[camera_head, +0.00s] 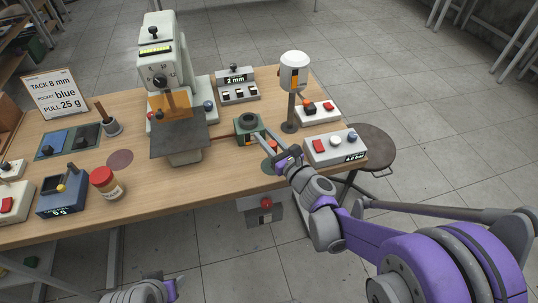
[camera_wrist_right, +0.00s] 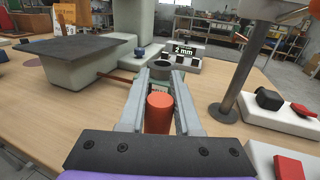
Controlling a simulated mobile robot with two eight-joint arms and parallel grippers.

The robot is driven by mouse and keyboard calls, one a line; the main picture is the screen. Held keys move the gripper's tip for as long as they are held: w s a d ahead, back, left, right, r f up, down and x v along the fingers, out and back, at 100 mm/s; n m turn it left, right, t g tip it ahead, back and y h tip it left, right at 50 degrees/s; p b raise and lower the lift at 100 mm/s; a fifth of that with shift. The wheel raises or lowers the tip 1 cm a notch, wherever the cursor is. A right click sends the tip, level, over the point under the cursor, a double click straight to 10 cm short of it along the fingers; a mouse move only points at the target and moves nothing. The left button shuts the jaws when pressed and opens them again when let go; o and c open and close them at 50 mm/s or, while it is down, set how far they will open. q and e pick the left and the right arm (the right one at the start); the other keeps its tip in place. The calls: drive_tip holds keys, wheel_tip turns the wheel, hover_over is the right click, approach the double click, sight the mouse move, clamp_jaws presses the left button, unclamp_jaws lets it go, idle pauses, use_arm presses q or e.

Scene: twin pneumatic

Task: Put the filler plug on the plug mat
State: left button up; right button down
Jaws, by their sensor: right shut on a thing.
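My right gripper (camera_head: 281,155) is low over the front right of the table, beside the green unit (camera_head: 243,135) with a dark round opening on top. The right wrist view shows its two fingers (camera_wrist_right: 160,85) shut on an orange cylinder (camera_wrist_right: 158,113), which looks like the filler plug. The green unit is partly hidden behind the fingers there. A dark green disc (camera_head: 267,166) lies on the table by the gripper, partly covered by it; a brownish disc (camera_head: 120,160) lies farther left. I cannot tell which is the plug mat.
A grey control box (camera_head: 335,148) with a red button stands right of my right gripper. A white-topped post (camera_head: 291,90) rises behind. A dark plate (camera_head: 180,138) on a stand is to the left. The table's front edge is close.

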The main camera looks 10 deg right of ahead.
drive_tip(key=shift+s+f+b, duration=0.1)
drive_tip(key=shift+f+b, duration=0.5)
drive_tip(key=shift+f, duration=1.7)
drive_tip(key=shift+f, duration=0.15)
drive_tip(key=c, duration=0.6)
unclamp_jaws()
